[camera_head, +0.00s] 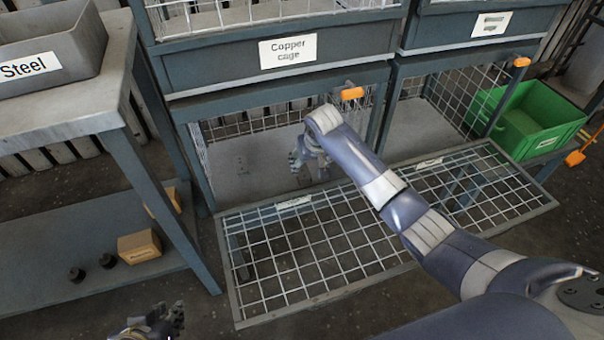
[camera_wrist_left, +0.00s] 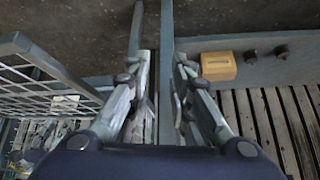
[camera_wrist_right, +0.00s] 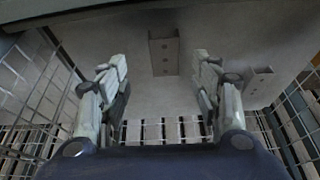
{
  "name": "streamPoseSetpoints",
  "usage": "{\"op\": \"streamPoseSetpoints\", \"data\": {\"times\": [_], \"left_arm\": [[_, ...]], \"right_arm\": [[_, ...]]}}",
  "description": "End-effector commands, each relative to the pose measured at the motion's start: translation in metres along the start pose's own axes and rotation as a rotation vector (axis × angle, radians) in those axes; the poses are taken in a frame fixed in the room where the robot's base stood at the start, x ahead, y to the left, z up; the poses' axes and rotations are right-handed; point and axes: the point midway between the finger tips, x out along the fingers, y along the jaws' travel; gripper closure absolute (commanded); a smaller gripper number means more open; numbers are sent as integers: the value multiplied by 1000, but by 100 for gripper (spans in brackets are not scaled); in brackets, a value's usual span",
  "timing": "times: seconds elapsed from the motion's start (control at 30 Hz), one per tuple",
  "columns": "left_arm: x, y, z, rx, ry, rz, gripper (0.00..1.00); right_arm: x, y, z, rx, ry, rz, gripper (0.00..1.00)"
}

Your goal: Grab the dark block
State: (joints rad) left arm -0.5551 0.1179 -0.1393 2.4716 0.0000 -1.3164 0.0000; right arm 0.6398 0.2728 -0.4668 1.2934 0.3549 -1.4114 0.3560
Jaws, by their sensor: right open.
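A grey angular piece with small holes (camera_wrist_right: 164,54) lies on the cage floor in the right wrist view, beyond and between my right fingertips. A second, similar holed piece (camera_wrist_right: 262,84) lies right of the right finger. I cannot tell for sure which is the dark block. My right gripper (camera_head: 305,158) is inside the open copper cage; in its wrist view the fingers (camera_wrist_right: 160,66) are spread, with nothing between the tips. My left gripper (camera_head: 152,325) is low at the front left; its fingers (camera_wrist_left: 162,62) are apart and empty, with a table post beyond them.
The copper cage's mesh door (camera_head: 320,252) is folded down in front. Mesh walls and a frame bar edge the opening. Left stands a table (camera_head: 75,115) with a Steel bin (camera_head: 50,45); its lower shelf holds a tan block (camera_head: 139,246) and dark cylinders (camera_head: 77,274). A green crate (camera_head: 530,120) stands right.

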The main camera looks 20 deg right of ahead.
Motion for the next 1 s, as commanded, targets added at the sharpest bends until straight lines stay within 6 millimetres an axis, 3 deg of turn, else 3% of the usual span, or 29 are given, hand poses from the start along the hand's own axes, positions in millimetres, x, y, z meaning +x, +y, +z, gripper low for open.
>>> {"op": "streamPoseSetpoints", "data": {"times": [0.2,0.47,0.77,1.0], "left_arm": [[5,4,-30,3,134,8,80],[5,6,-47,5,211,11,80],[-3,13,-100,8,459,26,80],[-20,19,-140,9,666,39,80]], "right_arm": [[14,0,1,0,-1,0,42],[21,-1,0,-1,0,0,42],[39,-5,2,-1,0,0,42],[53,-8,2,0,0,0,42]]}}
